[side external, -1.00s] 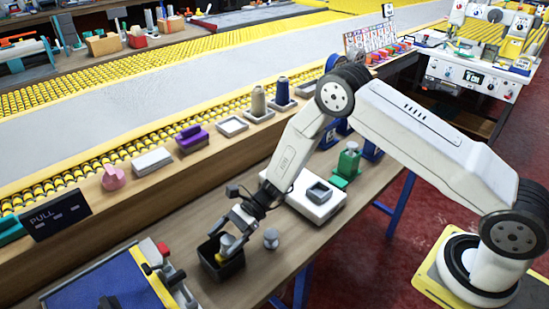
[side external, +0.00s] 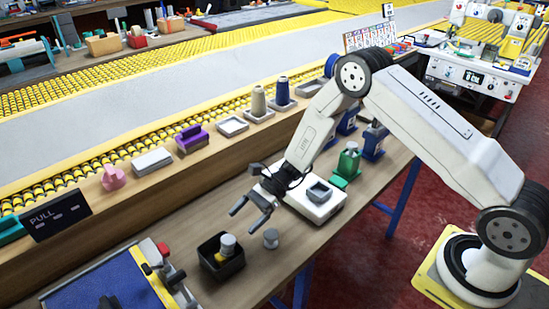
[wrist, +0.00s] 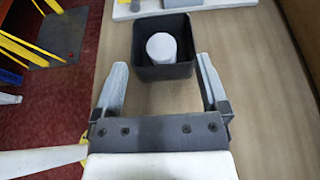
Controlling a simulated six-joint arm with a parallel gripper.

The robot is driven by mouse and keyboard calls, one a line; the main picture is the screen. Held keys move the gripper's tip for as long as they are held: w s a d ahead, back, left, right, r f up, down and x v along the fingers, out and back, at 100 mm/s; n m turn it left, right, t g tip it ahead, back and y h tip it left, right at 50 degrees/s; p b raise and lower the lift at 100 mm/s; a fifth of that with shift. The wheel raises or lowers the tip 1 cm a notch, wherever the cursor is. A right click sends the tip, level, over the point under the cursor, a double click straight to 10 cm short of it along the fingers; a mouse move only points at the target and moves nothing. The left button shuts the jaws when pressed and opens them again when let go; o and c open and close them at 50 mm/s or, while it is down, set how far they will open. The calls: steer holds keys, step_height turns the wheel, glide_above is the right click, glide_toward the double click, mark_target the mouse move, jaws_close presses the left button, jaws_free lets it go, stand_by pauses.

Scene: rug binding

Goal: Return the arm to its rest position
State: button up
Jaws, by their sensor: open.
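My gripper (side external: 250,217) is open and empty, raised above the wooden workbench in the side external view. Its two grey fingers also show spread apart in the wrist view (wrist: 162,85). Below and in front of it stands a small black bin (side external: 208,268). A yellow object with a pale, rounded top (side external: 228,243) stands in the bin. In the wrist view the bin (wrist: 188,70) lies ahead of the fingertips, with the white top (wrist: 161,46) inside it. My gripper does not touch the bin or the object.
A white scale-like box (side external: 325,208) with a grey tray sits behind my gripper. A green bottle-shaped stand (side external: 347,164) and blue stands (side external: 373,142) are further right. A blue board (side external: 100,285) lies at the front left.

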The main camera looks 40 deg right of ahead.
steer(key=shift+d+r, duration=0.1)
steer(key=shift+d, duration=0.2)
steer(key=shift+s, duration=0.1)
steer(key=s+d+r+n+t+h, duration=0.1)
steer(key=s+d+r+n+h, duration=0.5)
steer(key=s+d+n+h, duration=0.1)
steer(key=s+d+r+n+t+h, duration=0.1)
steer(key=s+d+r+n+h, duration=0.5)
steer(key=s+n, duration=0.3)
steer(key=shift+s+d+n+t+h, duration=0.3)
steer(key=shift+s+d+n+h, duration=0.15)
steer(key=shift+n, duration=0.55)
steer(key=shift+w, duration=0.15)
stand_by(0.4)
